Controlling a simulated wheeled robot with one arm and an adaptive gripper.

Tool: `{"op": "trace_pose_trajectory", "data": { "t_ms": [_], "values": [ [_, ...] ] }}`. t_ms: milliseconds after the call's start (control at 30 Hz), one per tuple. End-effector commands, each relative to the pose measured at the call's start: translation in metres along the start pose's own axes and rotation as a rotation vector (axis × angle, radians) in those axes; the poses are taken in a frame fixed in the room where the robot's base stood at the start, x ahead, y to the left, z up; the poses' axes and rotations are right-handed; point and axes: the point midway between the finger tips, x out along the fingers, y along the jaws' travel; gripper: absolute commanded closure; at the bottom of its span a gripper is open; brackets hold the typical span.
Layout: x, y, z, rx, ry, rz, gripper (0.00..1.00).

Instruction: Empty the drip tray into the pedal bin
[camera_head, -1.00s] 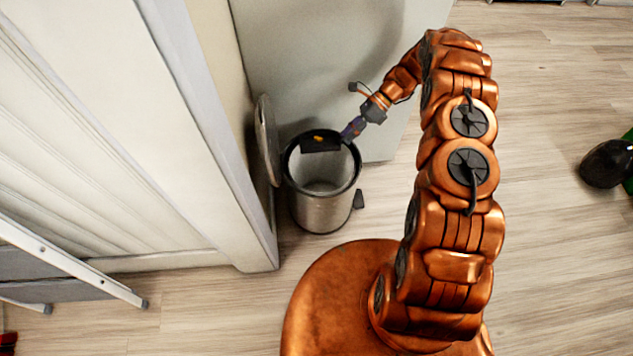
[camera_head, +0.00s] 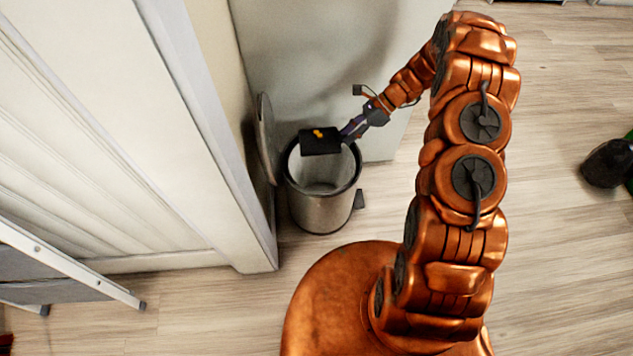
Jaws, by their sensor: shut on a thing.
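The drip tray (camera_head: 318,148) is a small dark rectangular tray with a few orange-yellow bits on it. It is over the back part of the pedal bin's mouth. My gripper (camera_head: 347,134) is shut on the tray's right end. The pedal bin (camera_head: 320,208) is a metal cylinder with a dark rim, standing upright on the floor. Its round lid (camera_head: 267,139) stands open on the left, and its inside looks pale, with no contents I can make out. A dark pedal (camera_head: 360,199) sticks out at its right.
A white panelled unit (camera_head: 85,130) stands close on the left, and a pale wall panel (camera_head: 300,60) is behind the bin. A folded metal-framed item (camera_head: 70,263) is at lower left. A dark rounded object (camera_head: 606,163) lies far right.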

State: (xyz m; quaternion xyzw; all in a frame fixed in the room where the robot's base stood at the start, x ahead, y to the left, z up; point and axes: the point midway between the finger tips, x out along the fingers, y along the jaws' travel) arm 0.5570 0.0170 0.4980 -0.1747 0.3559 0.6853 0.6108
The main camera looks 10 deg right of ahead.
Motion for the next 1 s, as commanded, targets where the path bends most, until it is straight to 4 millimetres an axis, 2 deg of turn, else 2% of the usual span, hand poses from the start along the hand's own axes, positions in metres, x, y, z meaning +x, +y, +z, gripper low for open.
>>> {"op": "trace_pose_trajectory", "data": {
  "t_ms": [533, 1000],
  "values": [
    [0.003, 0.0056, -0.0022, -0.175, -0.002, -0.173, 1.0],
    [0.0016, 0.0066, -0.0013, -0.203, 0.001, -0.197, 1.0]
  ]
}}
